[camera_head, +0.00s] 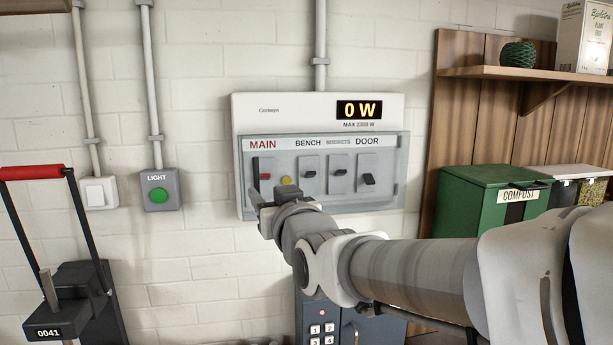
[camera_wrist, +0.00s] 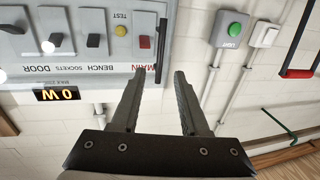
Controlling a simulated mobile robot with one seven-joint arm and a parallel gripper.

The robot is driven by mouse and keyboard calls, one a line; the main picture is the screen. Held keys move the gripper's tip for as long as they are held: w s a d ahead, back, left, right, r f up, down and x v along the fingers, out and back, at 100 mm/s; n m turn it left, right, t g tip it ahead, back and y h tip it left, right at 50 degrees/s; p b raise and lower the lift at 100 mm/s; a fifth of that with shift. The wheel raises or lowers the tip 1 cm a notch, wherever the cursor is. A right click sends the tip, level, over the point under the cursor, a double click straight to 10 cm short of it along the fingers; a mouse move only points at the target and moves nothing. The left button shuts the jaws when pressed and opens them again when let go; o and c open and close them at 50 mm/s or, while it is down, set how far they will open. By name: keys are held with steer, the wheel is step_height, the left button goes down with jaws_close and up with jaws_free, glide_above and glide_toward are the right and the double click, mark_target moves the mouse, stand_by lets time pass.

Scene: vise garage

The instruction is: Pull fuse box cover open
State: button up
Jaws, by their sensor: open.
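The fuse box (camera_head: 318,112) is a white wall unit with a "0 W" display. Its clear fuse box cover (camera_head: 325,142) lies shut over the switches. The wrist view shows the box upside down, with a dark bar handle (camera_wrist: 162,45) along the cover's side edge. My gripper (camera_head: 263,203) is at the lower left corner of the box in the head view and hides part of that edge. In the wrist view my gripper (camera_wrist: 159,73) is open, its fingertips on either side of the line of the handle's end. Whether they touch it, I cannot tell.
A light switch box (camera_head: 160,190) with a green button and a white switch (camera_head: 99,193) are on the wall to the left. A red-handled device (camera_head: 62,305) stands at far left. A keypad box (camera_head: 322,320) is below, and a green compost bin (camera_head: 480,205) stands right.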

mark_target(257, 182)
steer(key=p+x, duration=0.2)
steer(key=x, duration=0.6)
steer(key=shift+w+a, duration=0.15)
steer(key=shift+w, duration=0.2)
jaws_close()
stand_by(1.1)
